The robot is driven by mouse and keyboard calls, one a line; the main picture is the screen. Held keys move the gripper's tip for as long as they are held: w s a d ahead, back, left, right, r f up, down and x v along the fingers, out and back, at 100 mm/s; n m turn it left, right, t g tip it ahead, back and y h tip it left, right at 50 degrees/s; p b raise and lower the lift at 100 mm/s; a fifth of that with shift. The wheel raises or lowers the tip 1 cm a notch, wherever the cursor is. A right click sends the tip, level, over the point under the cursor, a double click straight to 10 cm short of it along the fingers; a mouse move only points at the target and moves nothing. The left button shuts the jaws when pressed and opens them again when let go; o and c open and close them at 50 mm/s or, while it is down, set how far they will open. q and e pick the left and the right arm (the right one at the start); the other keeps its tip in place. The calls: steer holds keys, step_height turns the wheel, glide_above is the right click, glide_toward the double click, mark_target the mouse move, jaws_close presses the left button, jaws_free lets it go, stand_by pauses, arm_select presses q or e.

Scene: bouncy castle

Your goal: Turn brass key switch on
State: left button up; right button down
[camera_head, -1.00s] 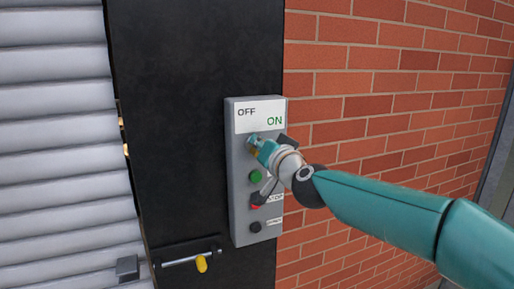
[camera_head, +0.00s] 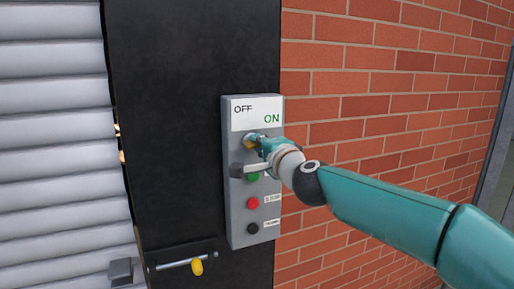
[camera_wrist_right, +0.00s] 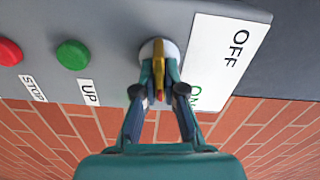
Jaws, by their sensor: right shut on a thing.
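A grey control box (camera_head: 236,215) is mounted on a black panel beside the brick wall. Its white label (camera_head: 256,113) reads OFF at the left and ON at the right. The brass key switch (camera_head: 250,140) sits just below the label, partly hidden by my right gripper (camera_head: 258,143). In the right wrist view the brass key (camera_wrist_right: 159,60) stands in its round socket between the fingertips. My right gripper (camera_wrist_right: 159,78) is shut on the key. Whether the key points at OFF or ON is hard to tell. My left gripper is not in view.
Below the key are a green button (camera_head: 253,177), a red button (camera_head: 253,203) and a black button (camera_head: 253,228). A bolt with a yellow knob (camera_head: 197,267) is low on the black panel. A grey roller shutter (camera_head: 55,150) fills the left.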

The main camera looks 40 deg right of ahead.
steer(key=shift+f+m, duration=0.25)
steer(key=shift+m, duration=0.45)
steer(key=shift+f, duration=0.1)
steer(key=c, duration=1.3)
jaws_free()
steer(key=shift+d, duration=0.15)
steer(key=shift+o, duration=0.2)
steer(key=shift+s+r, duration=0.15)
steer(key=shift+r, duration=0.05)
steer(key=v, duration=1.1)
steer(key=shift+s+a, duration=0.25)
steer(key=shift+s, duration=0.05)
steer(key=shift+f, duration=0.15)
